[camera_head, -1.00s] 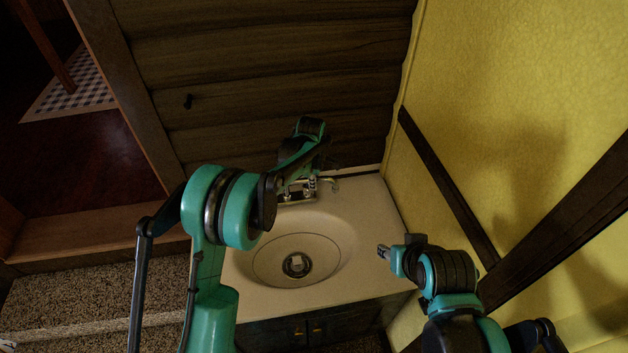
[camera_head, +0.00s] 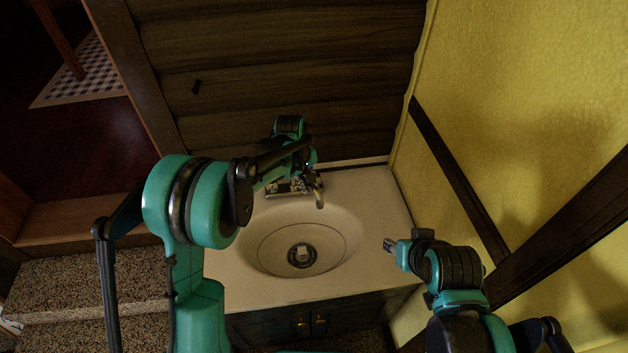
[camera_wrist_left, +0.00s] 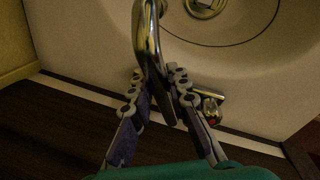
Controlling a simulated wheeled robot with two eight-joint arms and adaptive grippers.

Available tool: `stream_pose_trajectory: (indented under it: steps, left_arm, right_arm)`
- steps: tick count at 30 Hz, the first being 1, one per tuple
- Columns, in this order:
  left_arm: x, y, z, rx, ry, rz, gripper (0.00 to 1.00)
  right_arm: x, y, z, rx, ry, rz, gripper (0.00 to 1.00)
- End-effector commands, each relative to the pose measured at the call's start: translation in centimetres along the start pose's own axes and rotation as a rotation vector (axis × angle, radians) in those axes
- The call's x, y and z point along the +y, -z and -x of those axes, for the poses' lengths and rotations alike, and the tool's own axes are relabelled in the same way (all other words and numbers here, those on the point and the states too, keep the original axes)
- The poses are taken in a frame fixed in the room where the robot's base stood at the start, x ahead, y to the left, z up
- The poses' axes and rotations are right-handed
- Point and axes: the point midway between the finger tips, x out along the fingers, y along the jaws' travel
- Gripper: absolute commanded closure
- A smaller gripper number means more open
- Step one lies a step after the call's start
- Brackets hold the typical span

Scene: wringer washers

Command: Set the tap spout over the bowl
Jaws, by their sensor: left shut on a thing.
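The chrome tap spout (camera_head: 319,196) stands at the back of the white sink; in the head view its free end points toward the front, at the bowl's back rim. In the left wrist view the curved spout (camera_wrist_left: 150,38) runs up between the fingers toward the drain side.
A tap handle (camera_wrist_left: 210,108) shows beside the right finger in the left wrist view. A dark log wall (camera_head: 290,60) stands close behind the sink and a yellow wall (camera_head: 520,100) to its right. Carpeted steps (camera_head: 85,285) lie at the left.

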Motion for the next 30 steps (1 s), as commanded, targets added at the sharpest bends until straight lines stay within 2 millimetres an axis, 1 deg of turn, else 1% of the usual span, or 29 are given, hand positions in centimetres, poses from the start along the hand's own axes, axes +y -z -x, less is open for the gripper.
stream_pose_trajectory:
  steps: [1, 6, 15, 22, 30]
  left_arm:
    - [-0.5, 0.1, 0.1, -0.007, 0.001, -0.037, 1.00]
    - [-1.8, 0.3, 0.3, -0.032, 0.001, -0.169, 1.00]
    - [-3.2, 0.8, 0.6, -0.060, 0.001, -0.326, 1.00]
    - [-3.5, 1.0, 0.7, -0.069, 0.000, -0.377, 1.00]
    - [-3.6, 1.1, 0.7, -0.070, 0.000, -0.385, 1.00]
  right_arm:
    - [0.0, -0.1, -0.1, 0.000, 0.000, 0.000, 0.60]
    - [0.0, -0.1, -0.2, 0.000, 0.000, 0.000, 0.60]
    - [0.0, -0.2, -0.3, 0.000, 0.000, 0.000, 0.60]
    - [0.0, -0.2, -0.3, 0.000, 0.000, 0.000, 0.60]
    - [0.0, -0.2, -0.3, 0.000, 0.000, 0.000, 0.60]
